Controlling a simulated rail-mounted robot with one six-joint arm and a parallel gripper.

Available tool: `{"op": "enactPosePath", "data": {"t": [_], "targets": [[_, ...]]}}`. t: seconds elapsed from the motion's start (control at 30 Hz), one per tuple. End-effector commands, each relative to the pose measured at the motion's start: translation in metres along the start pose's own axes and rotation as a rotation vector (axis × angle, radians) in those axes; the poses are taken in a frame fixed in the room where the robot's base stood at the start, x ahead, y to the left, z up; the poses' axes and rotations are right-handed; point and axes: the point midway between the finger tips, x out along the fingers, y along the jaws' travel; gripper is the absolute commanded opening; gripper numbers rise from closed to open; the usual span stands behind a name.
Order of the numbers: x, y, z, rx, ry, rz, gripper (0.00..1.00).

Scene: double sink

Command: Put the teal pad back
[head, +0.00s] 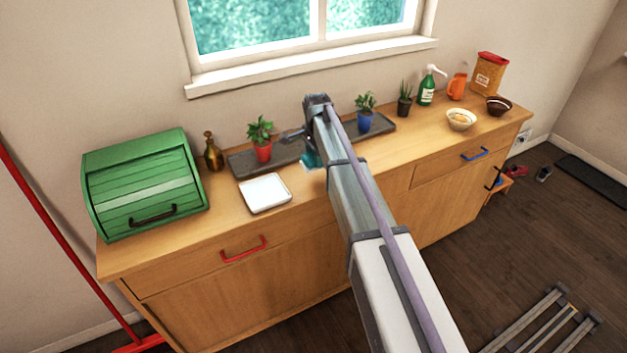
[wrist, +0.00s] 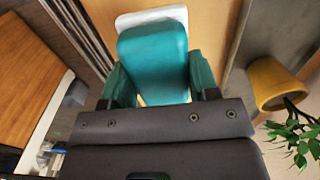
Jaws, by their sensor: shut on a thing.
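My gripper (wrist: 160,82) is shut on the teal pad (wrist: 152,58), a rounded block held between its two dark teal fingers. In the head view the teal pad (head: 309,160) shows as a small patch at the left of my arm, above the counter near the dark grey tray (head: 245,165). My arm hides most of the gripper there. A white square dish (head: 265,193) lies empty on the counter, left of the pad and nearer the front. A white rounded shape (wrist: 150,15) shows beyond the pad in the wrist view; I cannot tell whether it is the dish.
On the grey tray stand a red-potted plant (head: 263,145) and a blue-potted plant (head: 366,112). A green bread box (head: 145,185) and brown bottle (head: 213,152) stand at left. A green pump bottle (head: 427,88) and bowls, including a cream one (head: 461,120), stand at right.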

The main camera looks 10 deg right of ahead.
Motion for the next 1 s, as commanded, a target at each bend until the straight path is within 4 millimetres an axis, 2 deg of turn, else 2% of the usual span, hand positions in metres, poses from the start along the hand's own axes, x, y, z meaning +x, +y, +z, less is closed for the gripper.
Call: {"op": "enactPosePath", "data": {"t": [0.03,0.17,0.37,0.53,0.73,0.77,1.0], "targets": [[0.016,0.0,0.0,0.0,0.0,0.0,0.36],[0.014,0.0,0.0,0.0,0.0,0.0,0.36],[0.052,0.0,0.0,-0.001,0.0,0.0,0.36],[0.047,0.0,0.0,-0.001,0.0,0.0,0.36],[0.052,0.0,0.0,-0.001,0.0,0.0,0.36],[0.051,0.0,0.0,-0.001,0.0,0.0,0.57],[0.05,0.0,0.0,-0.001,0.0,0.0,0.8]]}}
